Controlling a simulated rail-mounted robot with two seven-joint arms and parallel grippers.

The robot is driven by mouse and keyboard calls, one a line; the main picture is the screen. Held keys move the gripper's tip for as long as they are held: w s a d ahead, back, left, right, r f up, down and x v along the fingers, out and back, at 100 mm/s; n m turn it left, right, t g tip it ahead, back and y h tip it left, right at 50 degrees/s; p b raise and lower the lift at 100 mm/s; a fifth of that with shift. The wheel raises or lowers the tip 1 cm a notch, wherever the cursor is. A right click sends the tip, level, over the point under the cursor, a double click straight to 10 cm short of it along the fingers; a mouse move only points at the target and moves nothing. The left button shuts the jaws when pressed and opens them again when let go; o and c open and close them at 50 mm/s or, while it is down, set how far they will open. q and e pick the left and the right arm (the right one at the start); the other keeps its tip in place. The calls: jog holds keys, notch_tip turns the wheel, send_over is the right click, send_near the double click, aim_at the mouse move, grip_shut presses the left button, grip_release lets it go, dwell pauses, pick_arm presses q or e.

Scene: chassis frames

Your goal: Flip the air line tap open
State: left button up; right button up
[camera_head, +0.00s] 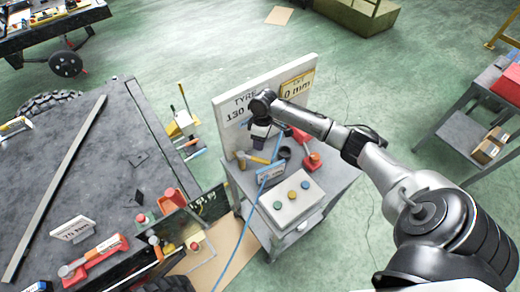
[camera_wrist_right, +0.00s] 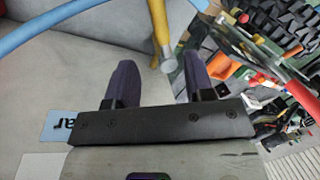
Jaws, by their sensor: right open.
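The air line tap appears to be the yellow lever with a metal end (camera_wrist_right: 158,25) at the top middle of the right wrist view. In the head view a small yellow part (camera_head: 257,160) shows on the grey cart, below my right gripper (camera_head: 260,136). In the wrist view the two dark fingers of my right gripper (camera_wrist_right: 160,70) are apart. The metal end of the lever shows between their tips; I cannot tell whether they touch it. A blue hose (camera_wrist_right: 60,22) runs beside the lever. The tap's body is hard to make out. My left gripper is out of view.
The cart (camera_head: 335,185) carries an upright sign board (camera_head: 228,128), a blue label (camera_head: 271,172), a red-handled tool (camera_head: 313,160) and a panel of coloured buttons (camera_head: 292,201). A dark workbench (camera_head: 100,170) stands left. Green floor is open behind.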

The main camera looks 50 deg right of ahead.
jog(key=shift+w+d+r, duration=0.1)
jog(key=shift+d+r, duration=0.1)
jog(key=shift+r, duration=0.9)
jog(key=shift+d+r, duration=0.2)
jog(key=shift+r, duration=0.85)
